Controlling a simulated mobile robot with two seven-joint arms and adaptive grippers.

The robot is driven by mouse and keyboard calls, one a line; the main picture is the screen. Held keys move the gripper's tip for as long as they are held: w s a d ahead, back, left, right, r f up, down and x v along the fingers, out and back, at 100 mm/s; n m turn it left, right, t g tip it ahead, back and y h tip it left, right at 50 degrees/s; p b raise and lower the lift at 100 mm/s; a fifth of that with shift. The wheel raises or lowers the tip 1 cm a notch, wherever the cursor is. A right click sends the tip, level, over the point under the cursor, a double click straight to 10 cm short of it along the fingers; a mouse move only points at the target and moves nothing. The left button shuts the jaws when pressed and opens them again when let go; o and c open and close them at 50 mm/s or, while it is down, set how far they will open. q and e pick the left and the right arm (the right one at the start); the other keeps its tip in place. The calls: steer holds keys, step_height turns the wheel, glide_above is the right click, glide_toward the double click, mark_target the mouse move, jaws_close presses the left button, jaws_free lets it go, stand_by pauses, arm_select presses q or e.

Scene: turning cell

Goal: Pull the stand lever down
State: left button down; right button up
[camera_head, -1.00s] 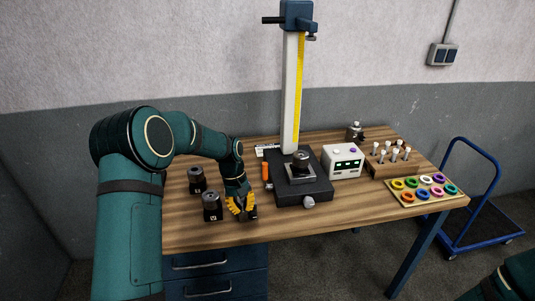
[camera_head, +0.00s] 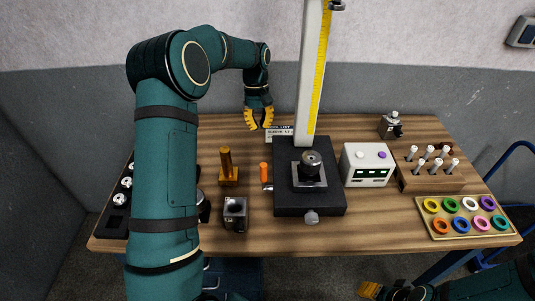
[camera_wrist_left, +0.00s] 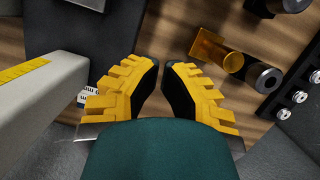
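The measuring stand has a black base (camera_head: 290,205), a pale column with a yellow scale (camera_head: 312,70) and a silver knob (camera_head: 311,217) at the front. An upright orange handle (camera_head: 264,172), seemingly the stand lever, rises from a metal fitting at the base's left side. My left gripper (camera_head: 258,119) points down behind that handle, left of the column, touching neither. Its yellow fingers are apart and empty, also in the left wrist view (camera_wrist_left: 162,88). My right gripper (camera_head: 384,292) is partly cut off at the bottom edge.
A brass-coloured post (camera_head: 228,168) and a dark block (camera_head: 235,213) stand left of the handle. A white label (camera_head: 281,132) lies near my left fingers. A white meter box (camera_head: 367,165), a pin block (camera_head: 430,178) and a ring tray (camera_head: 465,218) are right.

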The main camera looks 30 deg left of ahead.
arm_select(q)
steer(key=s+d+f, duration=0.4)
steer(key=f, duration=0.5)
steer(key=shift+s, duration=0.25)
steer(key=shift+d, duration=0.1)
